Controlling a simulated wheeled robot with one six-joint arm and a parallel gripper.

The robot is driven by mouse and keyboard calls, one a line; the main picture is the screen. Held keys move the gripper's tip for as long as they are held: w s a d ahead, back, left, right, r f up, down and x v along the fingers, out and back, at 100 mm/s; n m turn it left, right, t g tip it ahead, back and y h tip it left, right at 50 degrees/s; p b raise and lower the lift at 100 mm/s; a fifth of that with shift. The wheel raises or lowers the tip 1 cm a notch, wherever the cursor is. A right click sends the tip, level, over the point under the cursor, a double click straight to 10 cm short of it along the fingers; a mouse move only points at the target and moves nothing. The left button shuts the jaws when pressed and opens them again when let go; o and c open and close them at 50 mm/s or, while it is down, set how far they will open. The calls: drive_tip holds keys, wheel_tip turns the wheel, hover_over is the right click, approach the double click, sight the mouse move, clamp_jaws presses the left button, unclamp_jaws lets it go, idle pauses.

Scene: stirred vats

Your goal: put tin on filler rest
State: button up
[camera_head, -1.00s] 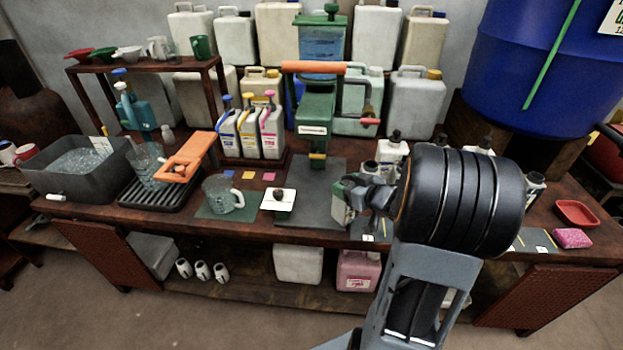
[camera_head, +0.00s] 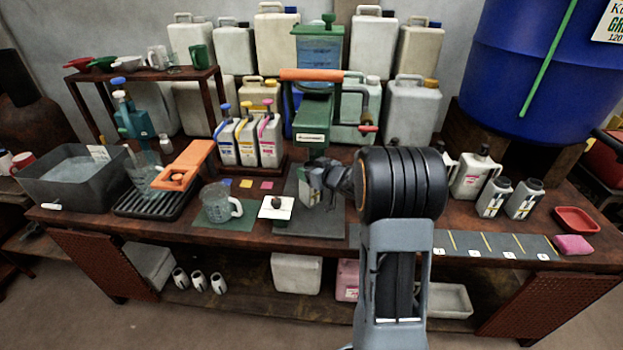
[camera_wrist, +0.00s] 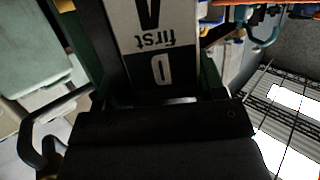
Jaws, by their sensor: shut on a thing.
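The tin (camera_head: 306,189) is pale with dark and yellow patches. My gripper (camera_head: 316,174) is shut on it, in front of the filler. In the wrist view the tin (camera_wrist: 150,25) fills the top middle, its black-and-white label upside down with the word "first". My gripper (camera_wrist: 160,95) lies dark below it there. The filler (camera_head: 316,108) is a green stand with a blue tank and an orange handle. A dark grey plate (camera_head: 322,222) lies below and in front of it. My wrist hides part of this area, and I cannot tell whether the tin touches anything.
White jugs (camera_head: 272,140) with coloured pumps stand left of the filler. Pale tins (camera_head: 494,198) stand at right, behind a numbered grey strip (camera_head: 470,243), which has free room.

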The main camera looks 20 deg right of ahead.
drive_tip(key=shift+f, duration=1.5)
drive_tip(key=shift+f+b, duration=0.15)
drive_tip(key=shift+b, duration=0.15)
drive_tip(key=o, duration=1.2)
